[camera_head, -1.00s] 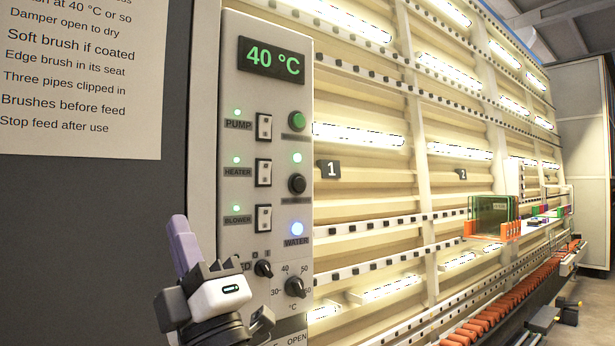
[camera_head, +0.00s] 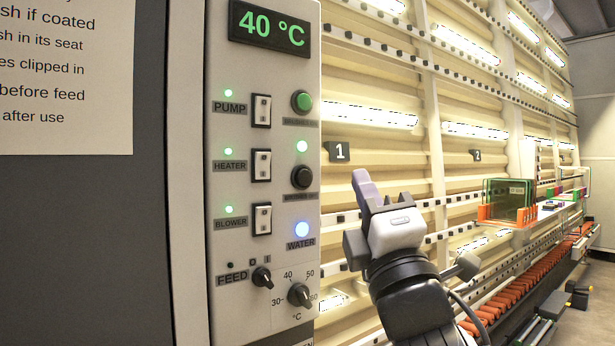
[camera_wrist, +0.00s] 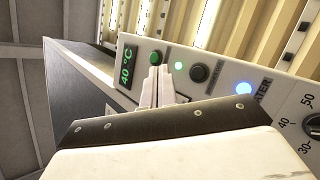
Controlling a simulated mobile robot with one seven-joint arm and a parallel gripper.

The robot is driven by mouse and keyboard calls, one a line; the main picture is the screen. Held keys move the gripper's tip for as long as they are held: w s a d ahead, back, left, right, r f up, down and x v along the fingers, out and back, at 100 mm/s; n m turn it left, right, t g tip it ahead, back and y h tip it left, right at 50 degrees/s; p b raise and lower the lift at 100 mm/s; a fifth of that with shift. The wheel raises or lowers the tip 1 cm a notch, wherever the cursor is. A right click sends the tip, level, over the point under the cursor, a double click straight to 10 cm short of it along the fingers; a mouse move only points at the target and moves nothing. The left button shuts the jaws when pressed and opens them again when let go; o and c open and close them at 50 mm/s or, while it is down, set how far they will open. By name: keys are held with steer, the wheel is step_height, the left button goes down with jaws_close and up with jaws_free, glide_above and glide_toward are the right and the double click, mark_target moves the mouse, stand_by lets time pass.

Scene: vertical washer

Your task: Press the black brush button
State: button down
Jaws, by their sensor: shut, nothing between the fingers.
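The black button (camera_head: 302,177) is a round knob on the grey control panel, below the green button (camera_head: 302,101) and above the blue WATER light (camera_head: 301,229). In the wrist view the black button (camera_wrist: 199,73) lies just right of my fingertips. The green button (camera_wrist: 156,57) is directly beyond the tips. My gripper (camera_head: 361,175) is shut and empty, with pale purple fingers. In the head view it appears right of the black button, against the machine's cream panels. In the wrist view its fingertips (camera_wrist: 159,72) point at the panel. No contact is visible.
The panel carries PUMP (camera_head: 261,110), HEATER (camera_head: 261,165) and BLOWER (camera_head: 262,218) rockers. The FEED knob (camera_head: 262,277) and temperature knob (camera_head: 300,295) are below. The display (camera_head: 269,28) reads 40 °C. Glass sheets (camera_head: 512,200) stand in the machine at right.

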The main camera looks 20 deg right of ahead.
mark_target(304, 177)
steer(key=shift+w+a+p, duration=0.15)
steer(key=shift+w+a, duration=0.35)
steer(key=shift+w, duration=0.9)
steer(key=shift+w+a+p, duration=0.15)
steer(key=shift+w+a, duration=0.35)
steer(key=shift+w, duration=0.9)
steer(key=shift+w+a+p, duration=0.15)
steer(key=shift+w+a, duration=0.35)
steer(key=shift+w, duration=0.9)
steer(key=shift+w, duration=0.1)
steer(key=shift+w+a, duration=0.15)
steer(key=shift+w, duration=0.15)
steer(key=shift+w+a, duration=0.15)
steer(key=shift+w, duration=0.25)
steer(key=shift+s, duration=0.15)
steer(key=shift+s+d+b, duration=0.3)
steer(key=shift+s+b, duration=0.05)
steer(key=shift+s, duration=0.35)
